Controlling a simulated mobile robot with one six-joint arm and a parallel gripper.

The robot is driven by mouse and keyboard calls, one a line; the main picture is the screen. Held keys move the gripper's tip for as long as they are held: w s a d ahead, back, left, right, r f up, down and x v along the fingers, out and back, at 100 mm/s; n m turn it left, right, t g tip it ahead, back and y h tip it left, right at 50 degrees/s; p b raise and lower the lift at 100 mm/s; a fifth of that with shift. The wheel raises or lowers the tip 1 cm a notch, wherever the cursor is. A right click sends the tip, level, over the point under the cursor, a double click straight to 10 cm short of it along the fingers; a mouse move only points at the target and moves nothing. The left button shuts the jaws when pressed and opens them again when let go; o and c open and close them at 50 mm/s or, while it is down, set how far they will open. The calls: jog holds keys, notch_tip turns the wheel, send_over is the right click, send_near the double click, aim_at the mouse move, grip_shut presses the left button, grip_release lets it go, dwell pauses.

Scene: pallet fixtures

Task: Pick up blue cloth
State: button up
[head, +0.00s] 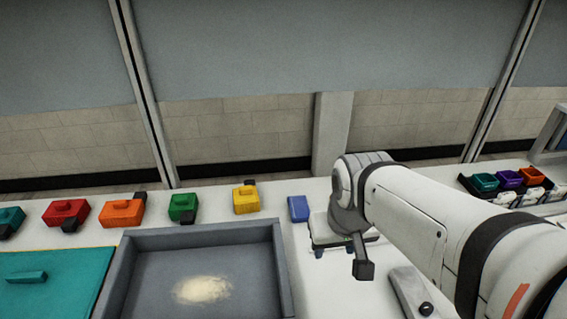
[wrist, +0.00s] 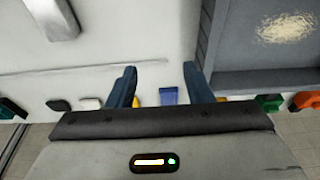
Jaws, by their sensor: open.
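The blue cloth (head: 298,208) is a small folded blue piece on the white table, right of the yellow block and just left of my gripper (head: 334,249). In the wrist view, the blue cloth (wrist: 169,96) shows between the two dark blue fingers, partly cut off by the gripper body. My gripper (wrist: 160,68) is open and empty, with its fingers apart. In the head view it hangs over the table to the right of the cloth, not touching it.
A grey tray (head: 117,275) with a pale powder patch (head: 203,289) stands at front left. A row of coloured blocks, including yellow (head: 246,200) and green (head: 183,208), lines the back. A dark rack (head: 468,188) with small bins is at the right.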

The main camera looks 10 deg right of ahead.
aim_at(298, 203)
jog(key=o, duration=0.6)
jog(key=shift+t, duration=0.4)
jog(key=w+f, duration=0.1)
jog(key=w, duration=0.3)
jog(key=w+b, duration=0.1)
jog(key=w, duration=0.3)
jog(key=w+a+f+b, duration=0.1)
jog(key=w, duration=0.3)
jog(key=shift+f, duration=0.35)
jog(key=shift+o, duration=0.5)
jog(key=shift+t, duration=0.5)
jog(key=w+f+b, duration=0.1)
jog(key=w+f, duration=0.1)
jog(key=w, duration=0.2)
jog(key=w+f, duration=0.2)
jog(key=w, duration=0.3)
jog(key=w+f+b, duration=0.1)
jog(key=w+f, duration=0.1)
jog(key=w, duration=0.3)
jog(key=shift+w+d+f+b, duration=0.15)
jog(key=shift+d+f+b, duration=0.1)
jog(key=shift+b, duration=0.05)
jog(key=x, duration=0.7)
jog(key=shift+a+f, duration=0.2)
jog(key=shift+f, duration=0.1)
jog(key=shift+f, duration=0.2)
jog(key=c, duration=1.1)
